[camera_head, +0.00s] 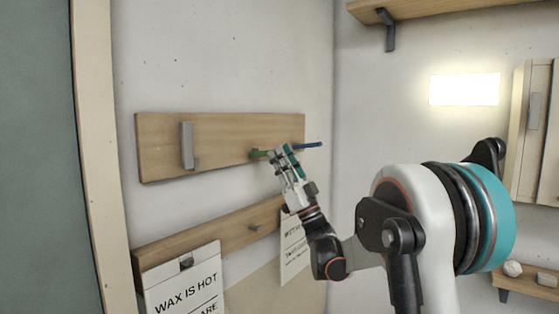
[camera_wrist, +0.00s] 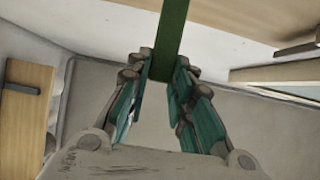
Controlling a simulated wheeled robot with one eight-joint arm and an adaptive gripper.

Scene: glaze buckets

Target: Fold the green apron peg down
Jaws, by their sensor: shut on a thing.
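The green apron peg (camera_head: 258,153) sticks out from the upper wooden board (camera_head: 220,134) on the wall, and its outer part is hidden behind my gripper (camera_head: 280,156). In the wrist view the green peg is a straight bar (camera_wrist: 173,32) coming down from the top between my fingertips (camera_wrist: 165,68). My gripper is shut on the peg, with the fingertips on both sides of its end. A grey peg (camera_head: 187,146) lies flat and upright against the left of the board.
A lower board (camera_head: 205,237) below carries a sign reading "WAX IS HOT" (camera_head: 185,283) and another sign (camera_head: 293,250). A wooden shelf (camera_head: 445,9) is at the upper right. The wall between the upper board and the shelf is bare.

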